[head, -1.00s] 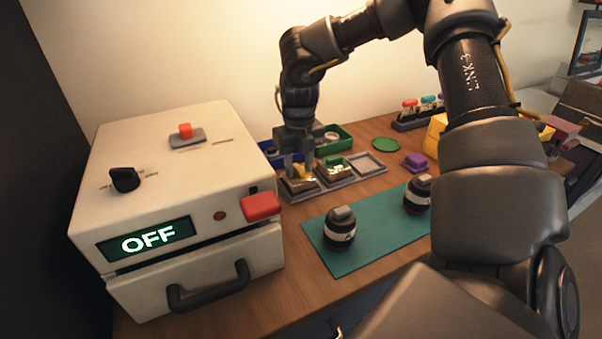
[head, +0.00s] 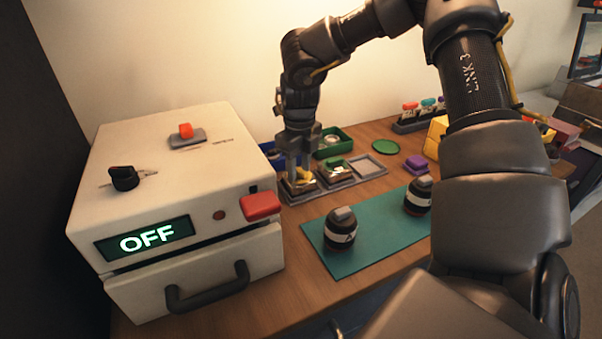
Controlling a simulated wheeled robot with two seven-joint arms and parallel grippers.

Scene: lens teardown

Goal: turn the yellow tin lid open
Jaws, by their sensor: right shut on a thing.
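The yellow tin lid (head: 304,174) shows as a small yellow piece on the leftmost tin (head: 299,186), in the left compartment of a grey tray. My right gripper (head: 299,179) points down over this tin and is shut on the yellow lid. The fingers hide part of the lid, and I cannot tell how far it is turned. A second tin with a green lid (head: 334,162) stands in the middle compartment. My left gripper is not in view.
The grey tray's right compartment (head: 367,168) is empty. Blue (head: 267,147) and green (head: 345,136) bins stand behind. A green disc (head: 385,147) and purple piece (head: 416,163) lie right. Two lenses (head: 340,230) stand on the teal mat (head: 350,262). A white machine (head: 160,190) reads OFF.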

